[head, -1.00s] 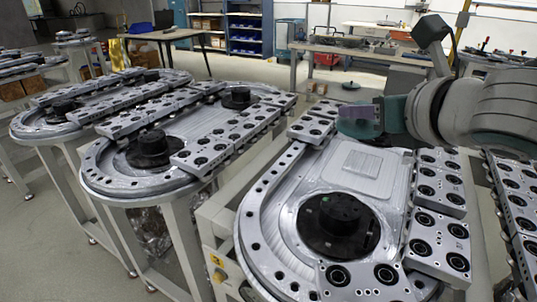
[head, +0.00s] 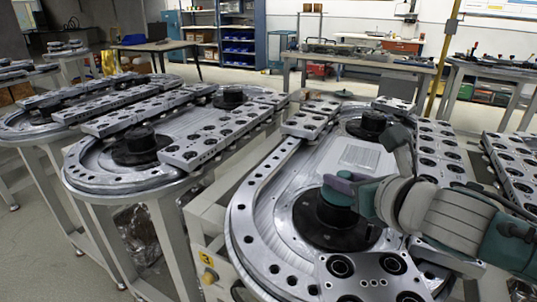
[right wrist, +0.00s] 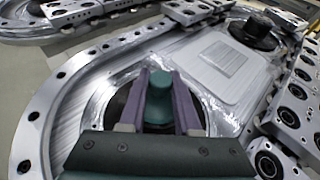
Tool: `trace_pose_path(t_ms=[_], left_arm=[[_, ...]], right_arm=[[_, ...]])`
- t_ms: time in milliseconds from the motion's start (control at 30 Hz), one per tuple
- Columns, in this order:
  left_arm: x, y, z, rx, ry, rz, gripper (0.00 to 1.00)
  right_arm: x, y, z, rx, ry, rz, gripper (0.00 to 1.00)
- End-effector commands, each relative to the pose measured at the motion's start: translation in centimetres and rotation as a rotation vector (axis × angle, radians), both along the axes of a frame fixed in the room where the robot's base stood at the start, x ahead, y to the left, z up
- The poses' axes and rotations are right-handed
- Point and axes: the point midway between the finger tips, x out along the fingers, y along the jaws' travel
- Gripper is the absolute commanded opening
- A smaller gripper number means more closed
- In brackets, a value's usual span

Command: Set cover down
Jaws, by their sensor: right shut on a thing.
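The cover appears to be a teal round cap (head: 338,193). It also shows as a teal knob (right wrist: 159,98) in the right wrist view, between two purple fingers. My right gripper (head: 340,185) is shut on it, directly over the near black hub (head: 325,222) of the right ring track. The cap looks upright and at or just above the top of the hub; whether it touches is hidden by the gripper. My left gripper is not in view.
The right ring track (head: 252,215) carries perforated carriage plates (head: 370,275) at its front and right side. A second black hub (head: 367,127) stands at its far end. Another ring track (head: 85,180) stands to the left. The silvery middle bed (head: 335,160) is mostly bare.

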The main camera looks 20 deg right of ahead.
Motion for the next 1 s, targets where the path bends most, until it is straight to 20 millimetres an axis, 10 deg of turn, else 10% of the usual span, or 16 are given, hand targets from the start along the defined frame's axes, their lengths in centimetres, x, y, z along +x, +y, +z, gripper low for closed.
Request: trace_pose_path(t_ms=[233, 267, 500, 1000], left_arm=[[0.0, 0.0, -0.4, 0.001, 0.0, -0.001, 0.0], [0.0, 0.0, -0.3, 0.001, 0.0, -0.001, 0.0], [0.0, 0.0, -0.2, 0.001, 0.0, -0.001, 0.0], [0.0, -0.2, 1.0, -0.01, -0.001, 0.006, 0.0]], right_arm=[[0.0, 0.0, -0.4, -0.001, 0.0, 0.0, 0.0], [0.0, 0.0, -0.3, 0.0, 0.0, 0.0, 0.33], [0.0, 0.0, -0.3, 0.0, 0.0, 0.0, 0.6], [-2.0, 0.1, 1.0, -0.002, 0.002, 0.001, 0.62]])
